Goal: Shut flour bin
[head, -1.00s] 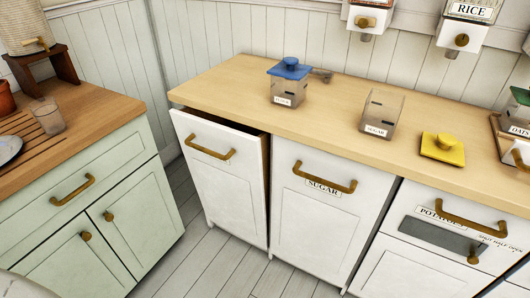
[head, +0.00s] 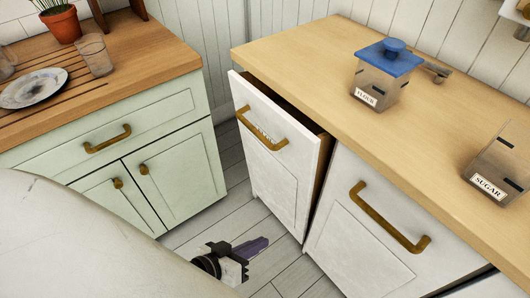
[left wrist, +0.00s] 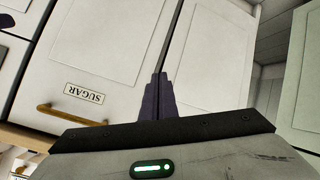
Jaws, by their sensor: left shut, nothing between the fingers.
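The flour bin (head: 272,165) is the white tilt-out front at the left end of the white counter. Its top leans out, leaving a dark gap under the countertop. It has a brass handle (head: 262,127) with a label partly hidden behind it. My left gripper (head: 256,246) is low in front of the bin, apart from it, with its dark purple fingers shut and empty. In the left wrist view the shut fingers (left wrist: 158,98) point towards white cabinet fronts, with the sugar bin (left wrist: 100,50) upside down at the left. My right gripper is not in view.
A closed sugar bin (head: 365,225) stands right of the flour bin. A flour canister with a blue lid (head: 390,55) and a sugar canister (head: 500,170) stand on the wooden countertop (head: 300,60). A green cabinet (head: 110,150) stands at the left, with floor between.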

